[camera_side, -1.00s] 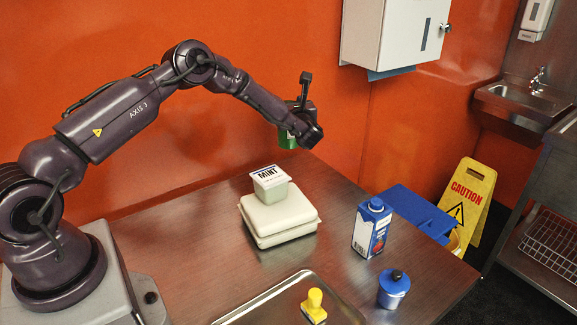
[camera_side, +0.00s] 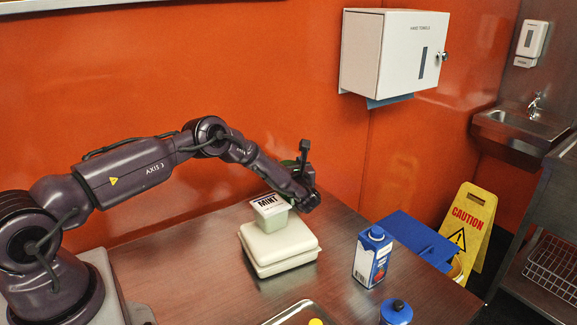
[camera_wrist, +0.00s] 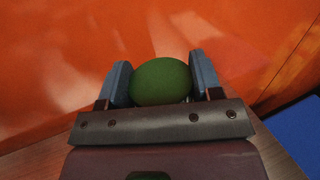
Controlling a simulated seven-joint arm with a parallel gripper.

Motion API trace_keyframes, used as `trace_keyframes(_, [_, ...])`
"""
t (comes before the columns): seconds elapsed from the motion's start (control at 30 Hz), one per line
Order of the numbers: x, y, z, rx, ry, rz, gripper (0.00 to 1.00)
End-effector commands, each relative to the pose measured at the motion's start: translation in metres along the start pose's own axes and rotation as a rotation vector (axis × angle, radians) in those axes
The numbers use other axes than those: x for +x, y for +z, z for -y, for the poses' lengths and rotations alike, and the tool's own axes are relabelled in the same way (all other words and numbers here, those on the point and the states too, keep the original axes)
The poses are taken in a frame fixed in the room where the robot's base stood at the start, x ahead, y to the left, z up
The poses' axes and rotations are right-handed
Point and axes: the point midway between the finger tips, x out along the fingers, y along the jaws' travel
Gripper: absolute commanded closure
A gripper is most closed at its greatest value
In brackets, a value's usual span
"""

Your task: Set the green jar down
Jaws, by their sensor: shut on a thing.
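The green jar shows in the wrist view as a round dark green top (camera_wrist: 160,82) between the two blue-grey fingers. My gripper (camera_wrist: 160,78) is shut on it, one finger on each side. In the side view my gripper (camera_side: 303,180) is low near the orange wall, just behind and to the right of the mint tub. The jar is mostly hidden there by my wrist. I cannot tell whether the jar's bottom touches the table.
The mint tub (camera_side: 270,208) stands on a stacked pale box (camera_side: 280,250), close to my wrist. A blue carton (camera_side: 371,258) and a blue-lidded jar (camera_side: 396,313) stand to the right. A tray (camera_side: 290,313) is at the front. The steel table (camera_side: 190,265) is bare at left.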

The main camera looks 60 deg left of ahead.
Motion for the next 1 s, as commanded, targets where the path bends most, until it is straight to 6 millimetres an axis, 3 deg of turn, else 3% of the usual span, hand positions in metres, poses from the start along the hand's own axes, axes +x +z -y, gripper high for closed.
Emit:
trace_keyframes(0.03, [0.000,-0.001,0.000,0.000,0.000,0.001,1.00])
trace_keyframes(0.07, [0.000,-0.002,0.000,0.000,0.000,0.000,0.36])
trace_keyframes(0.17, [0.000,-0.002,0.000,0.000,0.000,0.000,0.15])
trace_keyframes(0.5, [-0.002,0.002,0.000,0.000,-0.001,-0.001,0.15])
trace_keyframes(0.8, [-0.051,0.001,0.001,0.001,-0.003,-0.002,0.15])
trace_keyframes(1.0, [-0.072,0.001,0.000,0.001,-0.001,-0.001,0.15])
